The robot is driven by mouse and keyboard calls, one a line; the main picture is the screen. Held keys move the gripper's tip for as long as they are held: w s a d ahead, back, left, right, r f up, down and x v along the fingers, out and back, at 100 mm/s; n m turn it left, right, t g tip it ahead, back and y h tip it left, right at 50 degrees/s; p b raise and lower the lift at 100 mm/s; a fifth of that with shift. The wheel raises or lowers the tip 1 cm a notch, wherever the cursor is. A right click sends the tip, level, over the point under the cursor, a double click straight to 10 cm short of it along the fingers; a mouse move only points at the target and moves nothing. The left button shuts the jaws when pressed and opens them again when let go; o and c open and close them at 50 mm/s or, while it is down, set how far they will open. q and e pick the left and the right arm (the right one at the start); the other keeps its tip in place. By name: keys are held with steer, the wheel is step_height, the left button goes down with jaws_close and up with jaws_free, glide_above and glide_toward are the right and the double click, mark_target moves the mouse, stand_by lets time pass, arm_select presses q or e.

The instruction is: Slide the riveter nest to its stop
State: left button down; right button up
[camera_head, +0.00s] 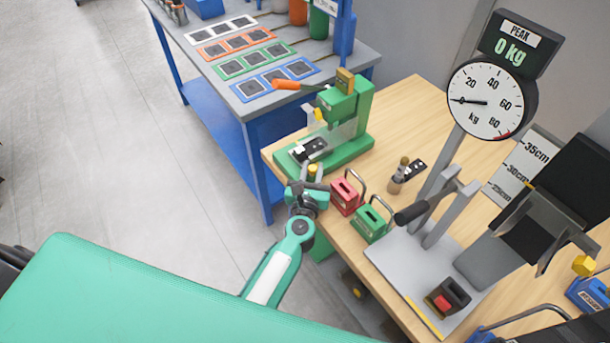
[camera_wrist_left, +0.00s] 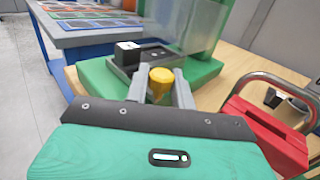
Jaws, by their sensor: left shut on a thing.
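The green riveter (camera_head: 350,125) stands at the near-left corner of the wooden bench, with an orange-handled lever on top. Its dark nest (camera_head: 308,150) lies on the green base, in front of a clear guard, and holds a small black-and-white part. It also shows in the left wrist view (camera_wrist_left: 122,72). My left gripper (camera_head: 312,178) is at the front of the nest, its fingers shut on the yellow knob (camera_wrist_left: 161,77). Its fingers (camera_wrist_left: 158,90) stand either side of the knob. My right gripper is not in view.
A red block (camera_head: 345,197) and a green block (camera_head: 371,224) with metal handles stand close right of my left gripper. A dial gauge (camera_head: 485,100) on a grey stand is further right. A blue table (camera_head: 262,108) with coloured mats is beyond.

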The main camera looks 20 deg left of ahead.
arm_select(q)
steer(key=c, duration=1.2)
jaws_free()
steer(key=shift+s, duration=0.1)
steer(key=shift+s, duration=0.45)
steer(key=s+d+b, duration=0.1)
steer(key=s+b, duration=0.3)
steer(key=s, duration=0.8)
steer(key=shift+s+d, duration=0.35)
steer(key=shift+s, duration=0.05)
